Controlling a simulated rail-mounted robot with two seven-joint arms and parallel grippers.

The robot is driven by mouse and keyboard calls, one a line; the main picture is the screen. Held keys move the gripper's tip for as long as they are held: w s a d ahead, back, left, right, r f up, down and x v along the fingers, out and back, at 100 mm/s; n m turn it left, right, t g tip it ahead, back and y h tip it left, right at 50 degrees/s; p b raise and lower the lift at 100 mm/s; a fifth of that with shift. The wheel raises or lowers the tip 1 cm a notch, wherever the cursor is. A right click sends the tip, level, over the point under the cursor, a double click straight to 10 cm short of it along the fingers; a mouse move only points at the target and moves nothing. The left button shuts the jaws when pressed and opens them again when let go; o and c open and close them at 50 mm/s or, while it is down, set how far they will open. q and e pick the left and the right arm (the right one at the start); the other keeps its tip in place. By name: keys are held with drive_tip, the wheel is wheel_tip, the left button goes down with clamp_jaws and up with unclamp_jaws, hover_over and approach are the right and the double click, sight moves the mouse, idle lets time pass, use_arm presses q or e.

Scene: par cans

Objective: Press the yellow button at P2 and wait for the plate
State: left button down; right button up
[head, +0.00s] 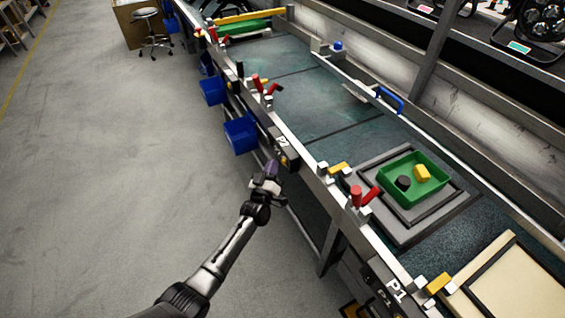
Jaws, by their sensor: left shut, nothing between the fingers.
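The P2 label (282,142) is on a dark control box on the front rail of the conveyor bench. A small yellow spot, which looks like the button (284,161), shows just below the label. My left gripper (271,170) is shut and empty, just in front of and slightly below that box. I cannot tell whether its fingertips touch the button. A grey square plate (408,235) lies on the bench to the right of P2. It bears a green tray (440,193) with a black piece (403,183) and a yellow piece (422,172) inside. My right gripper is not in view.
Red-handled clamps (357,194) stand along the front rail. Blue bins (240,135) hang from it left of P2. The P1 box (396,289) and a cream panel (515,285) are lower right. The belt (325,105) beyond P2 is clear. Open floor lies left.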

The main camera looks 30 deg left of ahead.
use_arm(q)
drive_tip(key=shift+w, duration=0.1)
drive_tip(key=shift+w+d, duration=0.2)
drive_tip(key=shift+w, duration=0.05)
drive_tip(key=shift+w, duration=0.1)
idle(0.5)
